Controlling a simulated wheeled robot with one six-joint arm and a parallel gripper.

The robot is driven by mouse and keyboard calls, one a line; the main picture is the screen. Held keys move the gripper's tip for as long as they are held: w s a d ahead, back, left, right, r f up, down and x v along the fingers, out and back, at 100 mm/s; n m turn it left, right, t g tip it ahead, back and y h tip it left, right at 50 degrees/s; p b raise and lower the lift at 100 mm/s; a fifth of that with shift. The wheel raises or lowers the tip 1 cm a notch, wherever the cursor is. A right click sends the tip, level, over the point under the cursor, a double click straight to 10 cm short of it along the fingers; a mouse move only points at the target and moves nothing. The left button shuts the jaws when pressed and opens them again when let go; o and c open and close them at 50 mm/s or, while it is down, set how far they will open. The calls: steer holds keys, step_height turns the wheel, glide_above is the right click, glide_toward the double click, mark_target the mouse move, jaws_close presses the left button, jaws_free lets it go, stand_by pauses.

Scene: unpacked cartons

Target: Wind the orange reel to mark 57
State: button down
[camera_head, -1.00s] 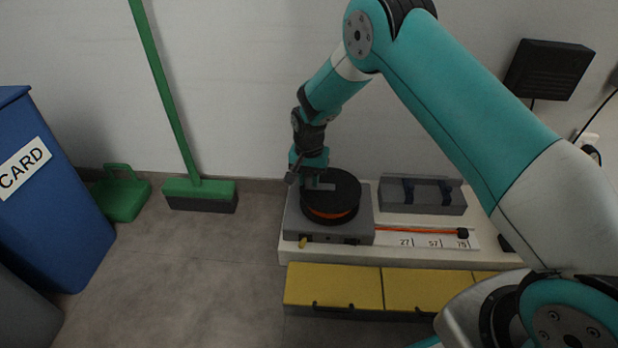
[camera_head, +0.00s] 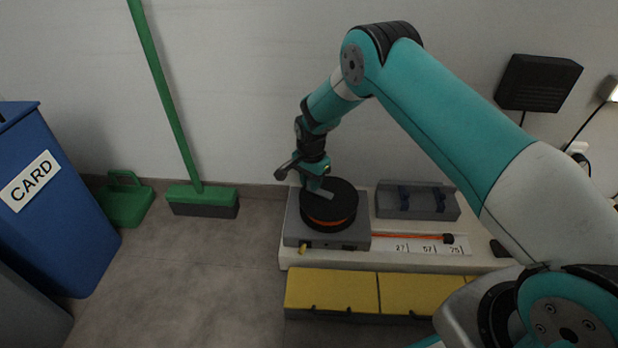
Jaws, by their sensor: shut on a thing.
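The orange reel (camera_head: 341,203) is a black drum with orange cord showing at its side, on a grey base on a white board. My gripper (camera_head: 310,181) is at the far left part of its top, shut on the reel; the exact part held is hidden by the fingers. The orange cord (camera_head: 405,236) runs right along a white scale (camera_head: 415,250) marked 27, 57 and 75. The black block (camera_head: 447,239) at the cord's end lies between the 57 and 75 lines, a little nearer 75.
A grey holder (camera_head: 415,212) with blue parts stands behind the scale. Yellow-topped boxes (camera_head: 332,288) lie in front of the board. A green broom (camera_head: 202,199), a green dustpan (camera_head: 125,203) and a blue CARD bin (camera_head: 62,215) stand left. The floor between is clear.

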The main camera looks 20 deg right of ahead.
mark_target(329, 182)
steer(key=d+m+p, duration=0.1)
steer(key=m, duration=0.1)
steer(key=w+m, duration=0.1)
steer(key=shift+d+r+m+p, duration=0.15)
steer(key=shift+d+m+p, duration=0.2)
steer(key=shift+m, duration=0.05)
steer(key=m, duration=0.1)
steer(key=d+m+p, duration=0.1)
steer(key=shift+w+d+m, duration=0.15)
steer(key=shift+w+m, duration=0.05)
steer(key=shift+m, duration=0.1)
steer(key=d+m, duration=0.1)
steer(key=m+p, duration=0.1)
steer(key=m, duration=0.1)
steer(key=shift+d, duration=0.35)
steer(key=shift+s+d+m+p, duration=0.1)
steer(key=shift+d+m+p, duration=0.25)
steer(key=shift+m, duration=0.45)
steer(key=shift+d+m+p, duration=0.2)
steer(key=shift+d+m, duration=0.1)
steer(key=shift+m, duration=0.5)
steer(key=shift+d, duration=0.1)
steer(key=c, duration=0.9)
jaws_free()
